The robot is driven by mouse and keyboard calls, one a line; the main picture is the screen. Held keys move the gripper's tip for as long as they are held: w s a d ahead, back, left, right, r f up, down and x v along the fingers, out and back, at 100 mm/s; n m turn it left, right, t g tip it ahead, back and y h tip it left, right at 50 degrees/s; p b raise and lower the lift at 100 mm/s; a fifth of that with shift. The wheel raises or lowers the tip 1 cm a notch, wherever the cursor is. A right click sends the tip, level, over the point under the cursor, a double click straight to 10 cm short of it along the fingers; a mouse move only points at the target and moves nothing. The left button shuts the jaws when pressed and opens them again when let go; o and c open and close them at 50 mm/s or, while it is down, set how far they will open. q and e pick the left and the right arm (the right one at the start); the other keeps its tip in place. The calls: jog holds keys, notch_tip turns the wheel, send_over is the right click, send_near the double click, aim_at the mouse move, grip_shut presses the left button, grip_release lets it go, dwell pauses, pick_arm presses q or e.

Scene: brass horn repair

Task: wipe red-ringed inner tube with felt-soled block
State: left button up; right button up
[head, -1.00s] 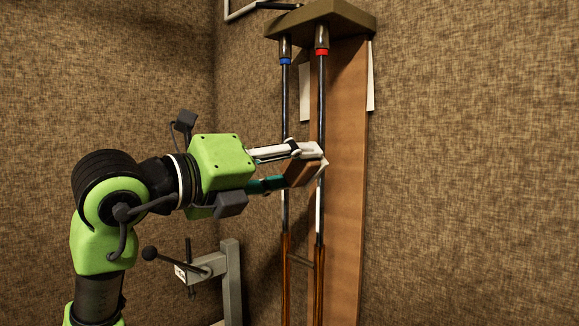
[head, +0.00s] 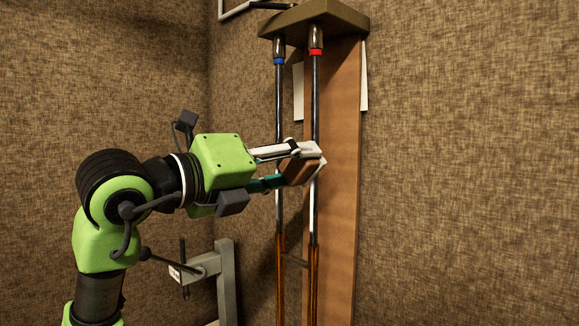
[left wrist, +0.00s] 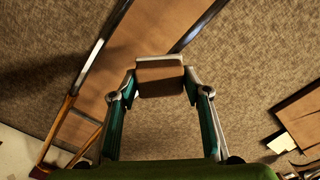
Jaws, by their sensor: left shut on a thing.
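The red-ringed inner tube (head: 316,105) stands upright, its red ring near the top. It looks dark above the block and brighter just below it. The blue-ringed tube (head: 279,105) runs parallel to its left. My left gripper (head: 304,160) is shut on the brown felt-soled block (head: 298,173), with its pale sole toward the red-ringed tube. The block is at the tube, about mid-height; I cannot tell if it touches. The left wrist view shows the block (left wrist: 160,80) between the fingers, hiding part of a tube behind it. My right gripper is out of view.
A brown board (head: 343,180) stands behind the tubes, with a dark bracket (head: 318,17) at the top. Copper-coloured lower tubes (head: 313,275) continue below. A grey stand (head: 225,275) is at the lower left. The fabric-like wall to the right is clear.

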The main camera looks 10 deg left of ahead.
pick_arm(q)
jog(key=shift+w+d, duration=0.2)
jog(key=shift+w, duration=0.1)
jog(key=shift+r, duration=0.1)
jog(key=shift+s+r+p, duration=0.15)
jog(key=shift+r+p, duration=1)
jog(key=shift+r, duration=0.55)
jog(key=shift+w+r+p, duration=0.2)
jog(key=shift+r+p, duration=0.5)
jog(key=shift+r, duration=0.25)
jog(key=shift+r+p, duration=2.3)
jog(key=shift+r, duration=1.55)
jog(key=shift+f+b, duration=0.15)
jog(key=shift+b, duration=0.15)
notch_tip(320, 180, down, 13)
jog(key=b, duration=1.3)
